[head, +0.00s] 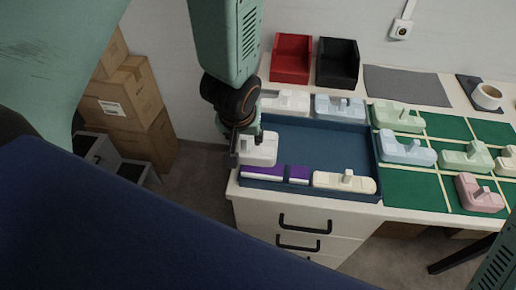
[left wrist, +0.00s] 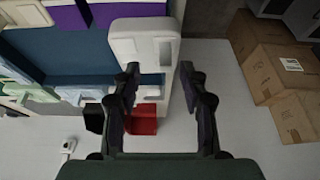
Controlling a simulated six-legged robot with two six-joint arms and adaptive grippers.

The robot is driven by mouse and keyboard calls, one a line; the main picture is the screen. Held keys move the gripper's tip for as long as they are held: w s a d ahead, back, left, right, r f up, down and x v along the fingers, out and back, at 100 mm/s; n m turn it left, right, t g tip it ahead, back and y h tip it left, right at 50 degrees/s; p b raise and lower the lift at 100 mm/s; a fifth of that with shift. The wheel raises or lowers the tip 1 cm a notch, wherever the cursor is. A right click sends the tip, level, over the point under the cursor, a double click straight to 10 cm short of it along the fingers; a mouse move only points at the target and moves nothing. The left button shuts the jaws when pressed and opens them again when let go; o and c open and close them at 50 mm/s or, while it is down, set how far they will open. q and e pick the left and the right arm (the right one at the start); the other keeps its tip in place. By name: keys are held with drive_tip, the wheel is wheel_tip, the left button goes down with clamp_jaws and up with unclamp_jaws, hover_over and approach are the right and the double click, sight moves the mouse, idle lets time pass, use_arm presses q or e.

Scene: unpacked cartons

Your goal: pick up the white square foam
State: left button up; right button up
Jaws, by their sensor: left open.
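The white square foam (head: 258,150) is a pale block with a raised knob, at the left end of the blue tray (head: 330,197). In the left wrist view the white foam (left wrist: 143,42) is just beyond my fingertips, a little left of centre. My left gripper (head: 248,142) points down at the foam and hides part of it. I cannot tell whether a finger touches the foam. My right gripper is out of view.
Purple blocks (head: 262,173) and a cream foam piece (head: 344,182) lie along the tray's front. More pale foam pieces stand behind it and on the green mat (head: 408,184). Red (head: 291,60) and black (head: 338,64) bins stand behind. Cartons (head: 128,98) are on the floor left.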

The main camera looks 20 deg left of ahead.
sight(244, 140)
use_arm(q)
drive_tip(key=shift+w+f, duration=0.2)
drive_tip(key=shift+f, duration=0.05)
drive_tip(key=f, duration=0.1)
drive_tip(key=w+a+f+b, duration=0.1)
drive_tip(key=shift+a+f, duration=0.25)
drive_tip(key=shift+f, duration=0.1)
drive_tip(key=shift+w+d+f, duration=0.1)
drive_tip(key=shift+w+f, duration=0.45)
drive_tip(key=shift+f, duration=0.2)
drive_tip(key=shift+s, duration=0.15)
drive_tip(key=shift+c, duration=1.3)
clamp_jaws()
